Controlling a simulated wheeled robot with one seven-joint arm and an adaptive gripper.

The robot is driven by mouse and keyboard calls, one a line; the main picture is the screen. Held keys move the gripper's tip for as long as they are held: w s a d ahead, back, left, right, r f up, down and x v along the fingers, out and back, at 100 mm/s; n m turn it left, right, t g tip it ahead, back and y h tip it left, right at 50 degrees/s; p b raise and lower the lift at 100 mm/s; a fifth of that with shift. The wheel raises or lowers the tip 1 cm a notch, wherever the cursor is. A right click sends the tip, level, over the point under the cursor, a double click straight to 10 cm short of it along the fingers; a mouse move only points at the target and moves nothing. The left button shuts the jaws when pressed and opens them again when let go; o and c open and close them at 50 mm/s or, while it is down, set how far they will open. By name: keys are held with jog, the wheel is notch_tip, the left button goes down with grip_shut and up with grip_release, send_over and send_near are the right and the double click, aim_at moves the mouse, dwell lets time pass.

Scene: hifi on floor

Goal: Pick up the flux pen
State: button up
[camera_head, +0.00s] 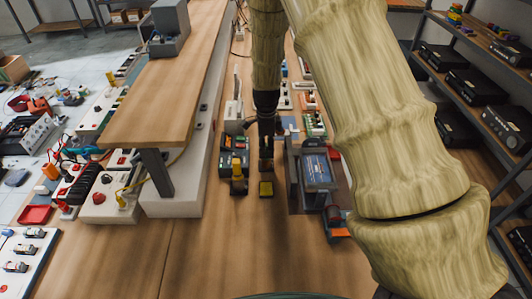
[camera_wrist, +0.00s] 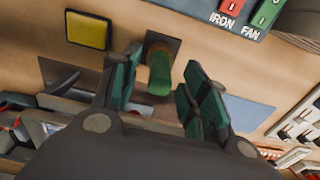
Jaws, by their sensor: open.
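A short green, rounded cylinder (camera_wrist: 160,74), which looks like the flux pen, shows in the wrist view. Its far end meets a dark square base (camera_wrist: 161,42); whether it sits in a hole there cannot be told. My gripper (camera_wrist: 168,85) is open, with one dark green-padded finger on each side of the cylinder and visible gaps between. In the head view my gripper (camera_head: 266,150) points down at the bench, just behind a small yellow pad. The pen cannot be made out in that view.
The yellow pad (camera_wrist: 88,31) lies beside the base. A box labelled IRON and FAN (camera_wrist: 240,14) is close by; a dark station (camera_head: 234,150) stands left of my gripper and a unit with a blue screen (camera_head: 317,170) right. The bench front (camera_head: 215,245) is clear.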

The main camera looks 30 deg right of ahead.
jog(key=shift+f, duration=0.35)
grip_shut()
jog(key=shift+r+b, duration=1.4)
jog(key=shift+r, duration=3.65)
jog(key=shift+r, duration=0.1)
